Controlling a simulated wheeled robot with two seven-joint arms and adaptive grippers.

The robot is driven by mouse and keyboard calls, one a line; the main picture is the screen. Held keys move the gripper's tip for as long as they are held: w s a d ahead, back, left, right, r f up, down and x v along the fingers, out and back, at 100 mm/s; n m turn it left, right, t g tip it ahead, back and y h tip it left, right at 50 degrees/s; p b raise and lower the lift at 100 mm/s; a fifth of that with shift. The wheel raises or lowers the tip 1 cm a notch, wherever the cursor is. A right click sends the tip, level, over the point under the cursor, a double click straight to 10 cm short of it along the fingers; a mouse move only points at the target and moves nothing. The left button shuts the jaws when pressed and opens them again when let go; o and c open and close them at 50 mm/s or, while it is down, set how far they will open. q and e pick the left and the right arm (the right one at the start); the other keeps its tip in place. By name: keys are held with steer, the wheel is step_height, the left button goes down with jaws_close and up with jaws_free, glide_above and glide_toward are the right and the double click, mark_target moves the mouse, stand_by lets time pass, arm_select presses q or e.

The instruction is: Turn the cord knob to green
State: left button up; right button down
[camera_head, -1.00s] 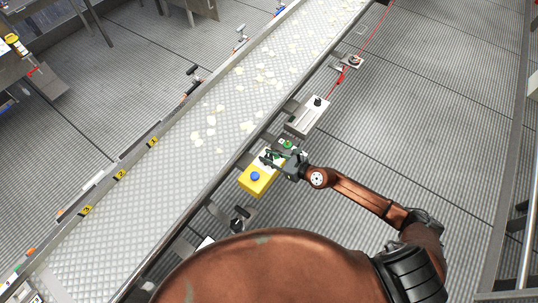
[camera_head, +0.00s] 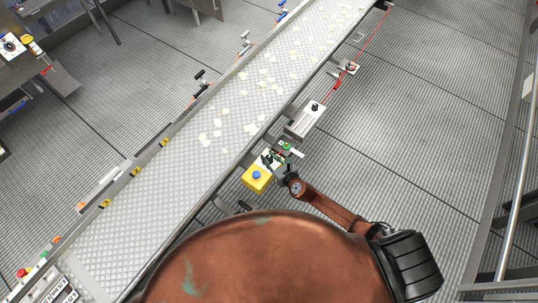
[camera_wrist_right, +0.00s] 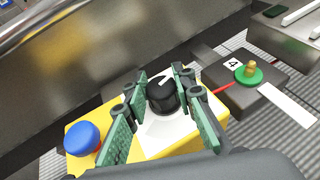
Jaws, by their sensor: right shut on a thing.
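My right gripper (camera_head: 276,162) is at the yellow box (camera_head: 254,184) beside the conveyor. In the right wrist view its green-padded fingers (camera_wrist_right: 160,88) are shut on a black knob (camera_wrist_right: 161,97) with a pale pointer line. The knob stands on the white-topped part of the yellow box, which also bears a blue button (camera_wrist_right: 82,139). No green mark shows around the knob; the fingers hide part of its surround. Another black knob (camera_head: 315,106) stands on a grey box (camera_head: 302,123) farther up the conveyor. My left gripper is not in view.
A dark box (camera_wrist_right: 225,85) with a green disc (camera_wrist_right: 249,75) and a "4" label sits close beside the gripper. A red cord (camera_head: 375,33) runs along the conveyor (camera_head: 170,175). Open floor (camera_head: 390,150) lies to the right.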

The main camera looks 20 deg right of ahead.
steer(key=m+h+p, duration=0.1)
steer(key=h+p, duration=0.1)
steer(key=m+h+p, duration=0.1)
steer(key=shift+a+r+m+t+p, duration=0.15)
steer(key=shift+r+m+t+p, duration=0.1)
steer(key=shift+m+t+p, duration=0.1)
steer(key=shift+f+m+h+p, duration=0.1)
steer(key=shift+m+h+p, duration=0.2)
steer(key=shift+m+h, duration=0.55)
steer(key=shift+h, duration=0.25)
steer(key=shift+f+m+h, duration=0.15)
steer(key=shift+m+h, duration=0.65)
steer(key=shift+h, duration=0.1)
steer(key=shift+m+g+h+b, duration=0.55)
steer(key=shift+m+g+h, duration=0.1)
steer(key=shift+m+h, duration=0.75)
steer(key=shift+h, duration=0.2)
steer(key=shift+d, duration=0.2)
